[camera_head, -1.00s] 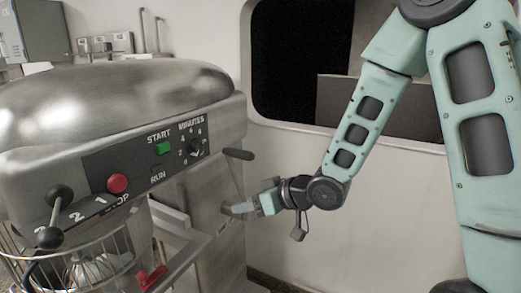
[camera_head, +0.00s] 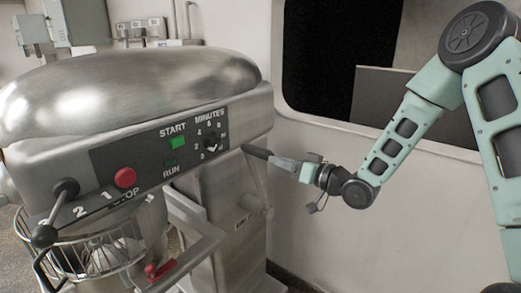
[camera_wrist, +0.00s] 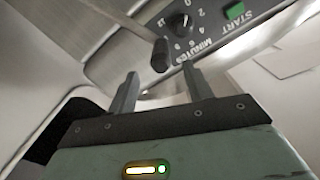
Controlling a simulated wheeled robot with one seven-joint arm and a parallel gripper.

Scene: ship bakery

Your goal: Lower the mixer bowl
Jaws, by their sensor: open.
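The mixer (camera_head: 130,95) is a large silver machine filling the left of the head view. A lever with a black grip (camera_head: 256,152) sticks out from its right side; the grip also shows in the wrist view (camera_wrist: 160,55). My gripper (camera_head: 272,159) is open and level with the grip in the head view. In the wrist view its two fingers (camera_wrist: 159,74) stand either side of the grip's end, with no visible hold on it. A wire guard (camera_head: 85,256) shows under the mixer head at lower left. The bowl itself is not clearly visible.
The control panel has a green START button (camera_head: 178,142), a red STOP button (camera_head: 125,177) and a MINUTES dial (camera_head: 211,142). A black-knobbed lever (camera_head: 55,212) is at its left. A wall with a dark window (camera_head: 335,60) stands behind my arm.

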